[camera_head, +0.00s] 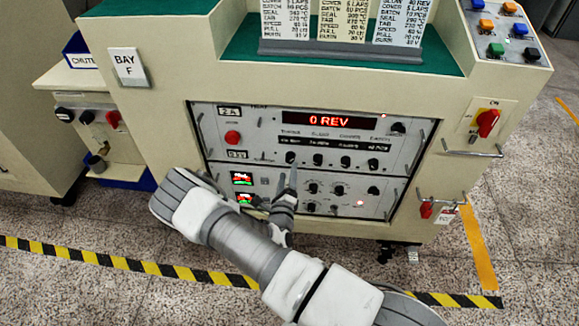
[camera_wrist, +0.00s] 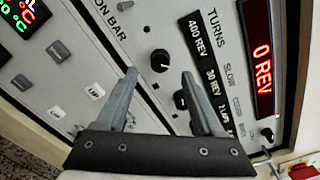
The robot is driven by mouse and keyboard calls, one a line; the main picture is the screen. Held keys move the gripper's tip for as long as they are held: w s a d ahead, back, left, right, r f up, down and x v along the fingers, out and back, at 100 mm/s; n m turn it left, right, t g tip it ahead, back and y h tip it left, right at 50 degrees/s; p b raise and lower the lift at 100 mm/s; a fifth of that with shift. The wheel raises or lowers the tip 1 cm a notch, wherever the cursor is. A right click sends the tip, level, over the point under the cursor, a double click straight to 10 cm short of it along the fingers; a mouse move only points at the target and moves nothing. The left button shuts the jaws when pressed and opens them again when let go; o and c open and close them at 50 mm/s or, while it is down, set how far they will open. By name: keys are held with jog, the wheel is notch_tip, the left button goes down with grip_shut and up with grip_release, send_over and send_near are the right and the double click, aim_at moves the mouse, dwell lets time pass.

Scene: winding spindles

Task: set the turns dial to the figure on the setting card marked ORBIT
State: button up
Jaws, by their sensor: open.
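The turns dial is a small black knob (camera_head: 290,157) at the left of a row on the grey control panel (camera_head: 222,118). In the wrist view the turns dial (camera_wrist: 160,60) lies below the TURNS label and a small window reading 400 REV (camera_wrist: 198,38). My gripper (camera_head: 287,176) is open and empty in front of the panel. In the wrist view its fingertips (camera_wrist: 159,75) frame the turns dial, with no visible contact. The red display (camera_head: 329,120) reads 0 REV. Three setting cards (camera_head: 342,22) stand on top; their headings are cut off, so I cannot tell which is ORBIT.
The slow dial (camera_wrist: 181,101) sits close to one finger. More knobs and a red button (camera_head: 232,137) share the panel. A red rotary switch (camera_head: 487,122) and handle rails are at the right. Yellow-black floor tape (camera_head: 130,264) runs in front.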

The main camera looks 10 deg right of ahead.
aim_at(290, 161)
jog(key=b+x, duration=0.1)
jog(key=x, duration=0.4)
jog(key=shift+s, duration=0.1)
grip_shut()
